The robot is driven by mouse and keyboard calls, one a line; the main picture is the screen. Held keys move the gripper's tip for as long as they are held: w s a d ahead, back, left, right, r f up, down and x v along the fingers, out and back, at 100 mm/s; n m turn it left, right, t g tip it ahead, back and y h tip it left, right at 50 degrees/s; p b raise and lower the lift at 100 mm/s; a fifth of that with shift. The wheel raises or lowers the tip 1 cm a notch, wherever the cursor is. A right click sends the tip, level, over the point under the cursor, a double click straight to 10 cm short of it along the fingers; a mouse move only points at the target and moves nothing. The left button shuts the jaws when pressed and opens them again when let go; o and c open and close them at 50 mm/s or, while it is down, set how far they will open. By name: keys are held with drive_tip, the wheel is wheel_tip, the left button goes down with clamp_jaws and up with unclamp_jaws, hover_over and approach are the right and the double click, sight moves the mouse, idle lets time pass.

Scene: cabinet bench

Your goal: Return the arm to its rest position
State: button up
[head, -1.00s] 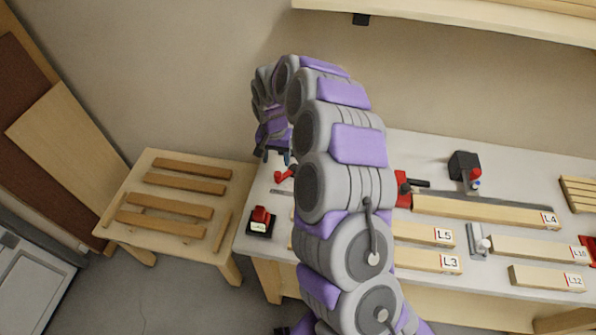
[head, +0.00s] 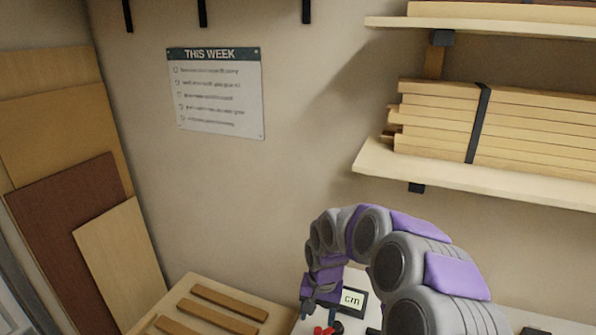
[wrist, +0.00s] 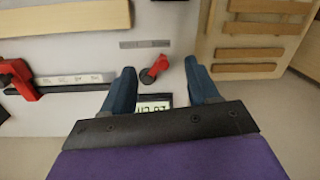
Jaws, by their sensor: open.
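My arm curves up from the bottom right of the head view and bends down at its far end. My gripper (head: 320,310) points down over the left part of the bench, low in the head view. In the wrist view my gripper (wrist: 160,70) has its two blue fingers spread wide. A red lever-like part (wrist: 155,69) shows between and beyond the fingertips, with nothing seen gripped. A small display (wrist: 153,104) lies behind it, partly hidden by my gripper.
A slatted wooden table (head: 230,302) stands left of the bench. A red clamp (wrist: 22,80) lies on the bench. Shelves (head: 480,175) with stacked boards (head: 430,115) project from the wall at right. A "THIS WEEK" notice (head: 215,92) hangs there. Panels (head: 70,220) lean at left.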

drive_tip(key=s+d+r+n, duration=0.15)
drive_tip(key=s+r, duration=0.25)
drive_tip(key=s, duration=0.5)
drive_tip(key=s+d+r+n, duration=0.1)
drive_tip(key=s+d+r, duration=0.3)
drive_tip(key=s, duration=0.5)
drive_tip(key=s+d+g+b, duration=0.1)
drive_tip(key=s+d, duration=0.2)
drive_tip(key=s, duration=1.5)
drive_tip(key=shift+d+r+h+b, duration=0.2)
drive_tip(key=shift+h+b, duration=0.1)
drive_tip(key=shift+h, duration=0.1)
drive_tip(key=shift+d, duration=0.1)
